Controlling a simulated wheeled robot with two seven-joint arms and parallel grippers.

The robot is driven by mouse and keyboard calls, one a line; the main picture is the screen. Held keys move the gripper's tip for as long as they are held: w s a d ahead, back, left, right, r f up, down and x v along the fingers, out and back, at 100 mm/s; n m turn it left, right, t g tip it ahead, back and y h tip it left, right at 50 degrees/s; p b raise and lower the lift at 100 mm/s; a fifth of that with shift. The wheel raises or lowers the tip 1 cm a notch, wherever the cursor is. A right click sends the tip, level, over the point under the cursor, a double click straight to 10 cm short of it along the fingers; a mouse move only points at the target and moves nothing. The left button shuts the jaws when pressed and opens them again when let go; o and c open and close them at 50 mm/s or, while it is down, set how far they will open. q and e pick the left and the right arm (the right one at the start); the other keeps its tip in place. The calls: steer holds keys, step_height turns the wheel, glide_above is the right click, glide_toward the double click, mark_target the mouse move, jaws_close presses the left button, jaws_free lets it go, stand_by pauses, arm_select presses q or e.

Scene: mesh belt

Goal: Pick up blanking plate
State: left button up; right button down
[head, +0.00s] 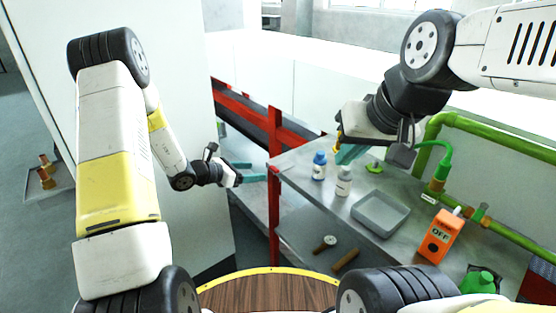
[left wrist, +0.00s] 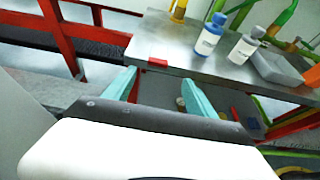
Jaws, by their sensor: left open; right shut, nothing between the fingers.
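I cannot make out a blanking plate for certain in either view. My left gripper (head: 254,171) is open and empty, just left of the steel bench's near-left corner. In the left wrist view its teal fingers (left wrist: 158,93) are spread, pointing at the bench's front edge, with nothing between them. My right gripper (head: 346,154) is shut and empty above the back of the bench, behind the bottles, partly hidden by its own wrist.
The steel bench (head: 300,168) carries a blue bottle (head: 319,166), a white bottle (head: 343,181), a grey tray (head: 381,213) and an orange OFF box (head: 438,237). Brown-handled tools (head: 325,245) lie on the lower shelf. A red post (head: 273,215) stands near my left gripper. Green pipes (head: 500,143) run right.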

mark_target(272, 169)
arm_select(q)
steer(key=x, duration=0.7)
steer(key=shift+w+d+f, duration=0.15)
steer(key=shift+w+f, duration=0.05)
steer(key=shift+w, duration=0.2)
jaws_close()
steer(key=shift+r, duration=0.1)
